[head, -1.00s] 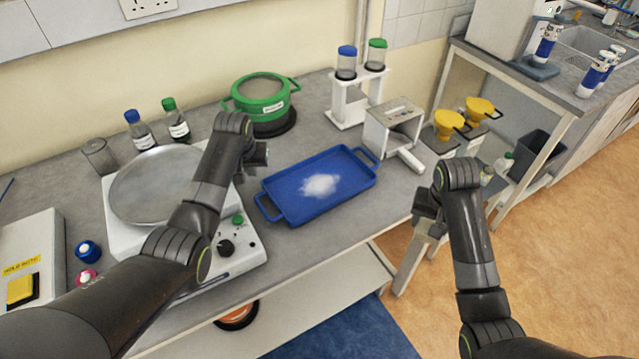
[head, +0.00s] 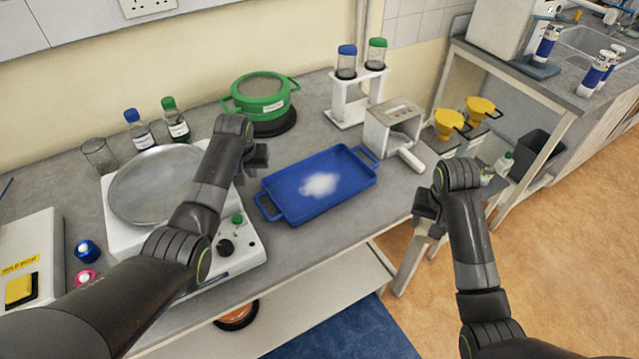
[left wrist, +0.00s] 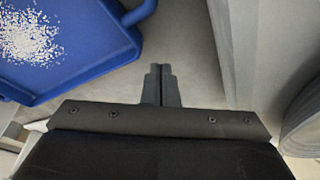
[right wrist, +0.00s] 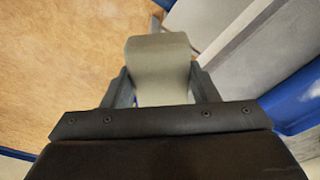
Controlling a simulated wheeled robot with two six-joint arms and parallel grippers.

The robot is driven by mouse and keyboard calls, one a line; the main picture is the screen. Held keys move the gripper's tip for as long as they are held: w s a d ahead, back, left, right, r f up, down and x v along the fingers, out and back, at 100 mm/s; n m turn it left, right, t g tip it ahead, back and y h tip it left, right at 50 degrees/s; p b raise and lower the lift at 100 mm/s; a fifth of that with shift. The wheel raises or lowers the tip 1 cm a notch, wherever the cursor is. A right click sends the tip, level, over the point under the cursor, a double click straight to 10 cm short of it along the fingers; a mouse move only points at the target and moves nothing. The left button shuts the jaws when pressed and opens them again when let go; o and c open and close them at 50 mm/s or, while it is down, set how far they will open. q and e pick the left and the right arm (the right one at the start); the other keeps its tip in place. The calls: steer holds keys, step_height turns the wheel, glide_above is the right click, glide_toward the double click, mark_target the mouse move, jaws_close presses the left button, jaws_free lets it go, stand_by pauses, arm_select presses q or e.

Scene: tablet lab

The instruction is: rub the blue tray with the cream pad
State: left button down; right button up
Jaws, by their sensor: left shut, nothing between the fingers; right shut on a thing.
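The blue tray (head: 347,163) lies on the grey bench in the middle of the head view, with a patch of white powder (head: 319,184) on its floor. My left gripper (head: 262,160) is shut and empty over the bench beside the tray's left end; its closed fingers (left wrist: 161,72) show in the left wrist view, with the tray at the upper left. My right gripper (head: 425,208) is off the bench's front edge, right of the tray. In the right wrist view it is shut on the cream pad (right wrist: 160,70). The pad is hard to make out in the head view.
A balance with a round pan (head: 150,190) stands left of the tray under my left arm. A green pot (head: 260,103), a white stand (head: 350,100) and a grey-white device (head: 393,125) stand behind the tray. Yellow funnels (head: 448,122) are at the right.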

arm_select(q)
steer(key=shift+f, duration=0.5)
arm_select(e)
steer(key=shift+f, duration=0.25)
arm_select(q)
steer(key=shift+r, duration=0.1)
arm_select(e)
steer(key=shift+r, duration=0.15)
